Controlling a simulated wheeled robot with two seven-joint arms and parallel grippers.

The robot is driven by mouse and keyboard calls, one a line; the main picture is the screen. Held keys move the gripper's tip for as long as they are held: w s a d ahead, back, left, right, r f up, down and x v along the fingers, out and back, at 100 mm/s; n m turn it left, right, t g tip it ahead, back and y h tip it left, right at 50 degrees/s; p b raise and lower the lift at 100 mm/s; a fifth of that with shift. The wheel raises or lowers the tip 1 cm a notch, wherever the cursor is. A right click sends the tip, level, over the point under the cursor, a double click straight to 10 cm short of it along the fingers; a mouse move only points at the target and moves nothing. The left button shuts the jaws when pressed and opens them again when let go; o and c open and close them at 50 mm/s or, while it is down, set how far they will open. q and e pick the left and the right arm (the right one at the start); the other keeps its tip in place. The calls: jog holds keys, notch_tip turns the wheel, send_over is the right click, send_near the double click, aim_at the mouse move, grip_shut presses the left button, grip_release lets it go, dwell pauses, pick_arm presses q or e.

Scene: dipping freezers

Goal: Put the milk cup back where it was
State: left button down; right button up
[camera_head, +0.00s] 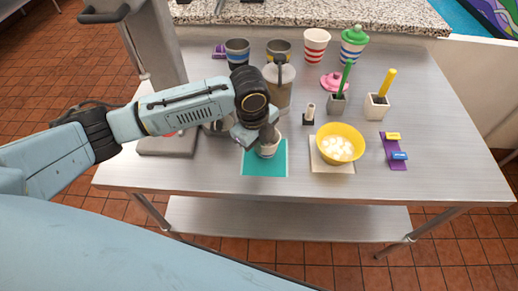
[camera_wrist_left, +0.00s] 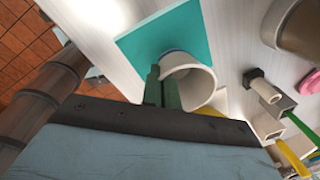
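The milk cup, a small white cup (camera_head: 268,150), stands on the teal mat (camera_head: 265,170) near the front middle of the table. In the left wrist view the cup (camera_wrist_left: 200,84) shows its round opening, and the teal mat (camera_wrist_left: 150,42) lies under it. My left gripper (camera_head: 267,135) is over the cup. Its two fingers (camera_wrist_left: 162,92) are close together at the cup's left rim, seemingly with the cup wall between them. The exact contact is partly hidden. My right gripper is not in view.
A yellow bowl (camera_head: 340,143) with white pieces stands right of the mat. A blender-like container (camera_head: 279,88) is behind the gripper. Striped cups (camera_head: 316,46) line the back. The front right table is clear.

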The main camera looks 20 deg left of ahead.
pick_arm(q)
jog(key=shift+f, duration=1.3)
jog(key=shift+f, duration=0.15)
jog(key=c, duration=1.7)
grip_release()
notch_tip(320, 180, up, 12)
jog(key=s, duration=0.1)
jog(key=shift+a+p, duration=0.35)
jog(key=shift+a, duration=0.05)
jog(key=shift+s, duration=0.1)
